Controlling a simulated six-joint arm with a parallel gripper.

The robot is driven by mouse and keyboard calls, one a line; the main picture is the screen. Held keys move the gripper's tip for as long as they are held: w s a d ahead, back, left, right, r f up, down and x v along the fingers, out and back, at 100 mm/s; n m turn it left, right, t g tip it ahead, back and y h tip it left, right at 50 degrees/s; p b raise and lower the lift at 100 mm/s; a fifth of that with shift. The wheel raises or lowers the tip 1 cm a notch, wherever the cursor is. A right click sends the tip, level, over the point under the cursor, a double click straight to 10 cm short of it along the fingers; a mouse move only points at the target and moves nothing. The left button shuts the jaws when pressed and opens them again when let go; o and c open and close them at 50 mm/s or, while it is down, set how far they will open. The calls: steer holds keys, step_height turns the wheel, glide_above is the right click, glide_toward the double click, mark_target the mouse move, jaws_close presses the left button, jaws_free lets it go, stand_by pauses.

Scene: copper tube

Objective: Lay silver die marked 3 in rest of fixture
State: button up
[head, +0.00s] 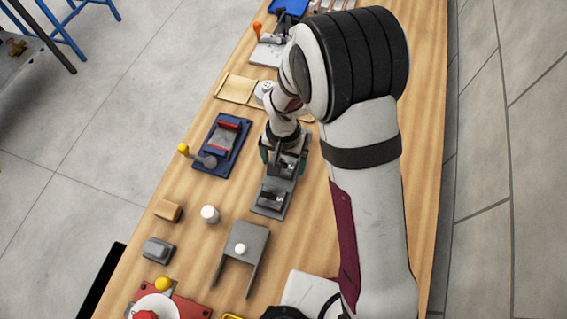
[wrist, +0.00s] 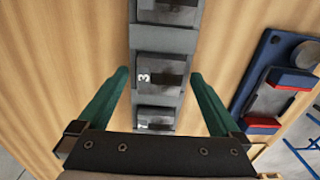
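The silver die marked 3 (wrist: 162,78) sits in the middle visible slot of a grey rack (wrist: 172,41), its white 3 facing up at its left side. In the wrist view my gripper (wrist: 160,73) is open, its two green fingers apart on either side of the rack. The fingers appear empty; their height above the die is hard to tell. In the head view my gripper (head: 284,153) is over the far part of the rack (head: 263,210) and partly hides it. A blue fixture with red jaws and a grey rest (wrist: 277,98) stands to the right in the wrist view.
Other dies sit in the rack, one beyond (wrist: 167,11) and one nearer (wrist: 155,118). In the head view the blue fixture (head: 208,167) has a yellow-knobbed lever (head: 184,150). A grey stand (head: 248,233), white cylinder (head: 210,214) and wooden block (head: 168,210) stand nearer.

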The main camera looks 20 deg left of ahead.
jaws_close()
stand_by(0.3)
steer(key=shift+r, duration=0.1)
steer(key=r, duration=0.4)
steer(key=shift+d+r, duration=0.2)
steer(key=d+r, duration=0.6)
steer(key=d, duration=0.4)
glide_toward(285, 165)
steer(key=w+r, duration=0.2)
steer(key=w, duration=0.3)
steer(key=s+a, duration=0.2)
steer(key=a, duration=1.6)
steer(key=shift+f, duration=0.4)
